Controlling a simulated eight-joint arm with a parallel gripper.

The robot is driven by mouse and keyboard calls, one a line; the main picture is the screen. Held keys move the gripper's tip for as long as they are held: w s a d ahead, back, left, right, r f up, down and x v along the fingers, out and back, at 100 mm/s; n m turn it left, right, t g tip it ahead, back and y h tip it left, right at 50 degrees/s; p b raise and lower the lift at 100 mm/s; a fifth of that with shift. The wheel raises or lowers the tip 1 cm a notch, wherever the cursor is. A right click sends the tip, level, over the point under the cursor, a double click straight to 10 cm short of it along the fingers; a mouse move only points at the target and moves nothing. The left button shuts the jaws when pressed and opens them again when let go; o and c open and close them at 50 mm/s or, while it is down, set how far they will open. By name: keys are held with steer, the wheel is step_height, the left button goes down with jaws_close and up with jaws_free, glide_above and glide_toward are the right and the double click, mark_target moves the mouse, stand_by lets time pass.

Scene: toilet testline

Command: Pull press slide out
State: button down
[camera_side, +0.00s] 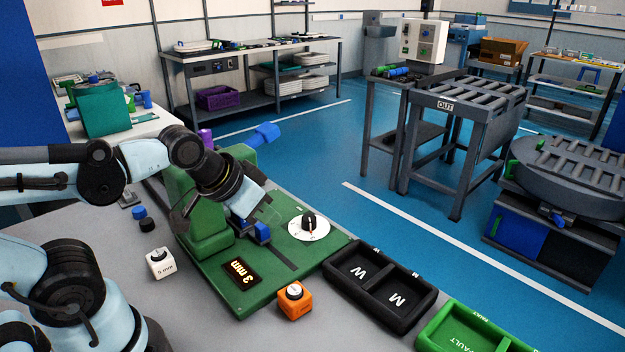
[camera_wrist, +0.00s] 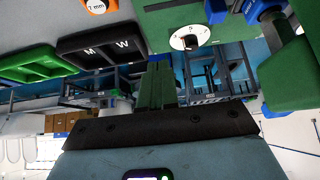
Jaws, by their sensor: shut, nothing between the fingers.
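The green press (camera_side: 205,215) stands on a green base plate on the grey bench in the side view. A small blue block (camera_side: 262,233), which looks like the slide's handle, sits low beside the press column. A blue lever end (camera_side: 264,134) sticks out at the top. In the wrist view, blue parts (camera_wrist: 215,10) show at the upper right, beside the green press body (camera_wrist: 290,75). My gripper (camera_wrist: 158,68) has its green fingers together and empty, apart from the blue parts. In the side view my wrist hangs over the press; the fingertips are hard to tell from the green plate.
A white dial with black knob (camera_side: 309,227) and a "3 mm" display (camera_side: 243,273) are on the plate. A white block (camera_side: 160,263), an orange block (camera_side: 294,300), a black W/M tray (camera_side: 362,262) and a green fault tray (camera_side: 432,335) stand around it.

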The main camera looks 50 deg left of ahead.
stand_by(0.4)
steer(key=c, duration=1.5)
jaws_free()
steer(key=shift+w+a+r, duration=0.1)
steer(key=shift+o, duration=1.1)
steer(key=shift+w+a+r+n+g, duration=0.1)
steer(key=shift+w+a+n+g, duration=0.15)
steer(key=shift+n, duration=0.45)
steer(key=o, duration=0.4)
steer(key=a+n+g, duration=0.1)
steer(key=n, duration=0.1)
steer(key=w+a+n, duration=0.1)
steer(key=n, duration=0.1)
steer(key=a+r+n+g, duration=0.1)
steer(key=n, duration=0.1)
steer(key=shift+w+r+g, duration=0.1)
steer(key=shift+w+g, duration=0.2)
steer(key=shift+g, duration=0.05)
steer(key=n+g, duration=0.4)
steer(key=n, duration=0.6)
glide_toward(263, 226)
steer(key=shift+n, duration=0.3)
step_height(263, 226, down, 10)
steer(key=shift+f, duration=0.1)
